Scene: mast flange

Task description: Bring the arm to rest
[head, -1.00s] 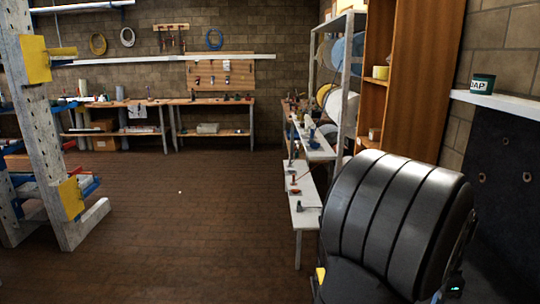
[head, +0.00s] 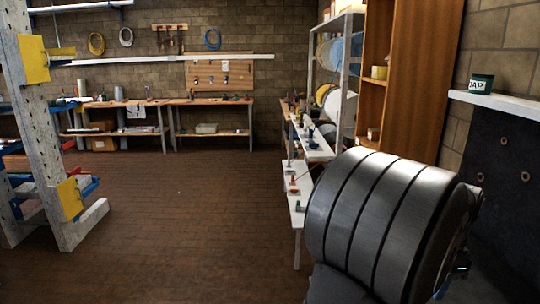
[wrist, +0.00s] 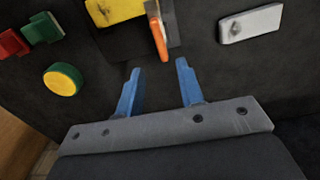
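In the wrist view my gripper (wrist: 158,85) shows two blue fingers standing apart, with nothing between them. It is open and empty. Past the fingertips is a dark panel (wrist: 190,60). On it, beyond the fingers, are a yellow plate (wrist: 112,9) and an orange lever (wrist: 158,35). In the head view my dark ribbed arm link fills the lower right, and the gripper is not visible there.
The dark panel also carries a yellow-green round knob (wrist: 62,79), red (wrist: 12,43) and green (wrist: 42,28) blocks and a pale plate (wrist: 250,24). In the head view, a white shelf (head: 500,104) holds a can (head: 481,84). The brown floor (head: 190,220) is clear.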

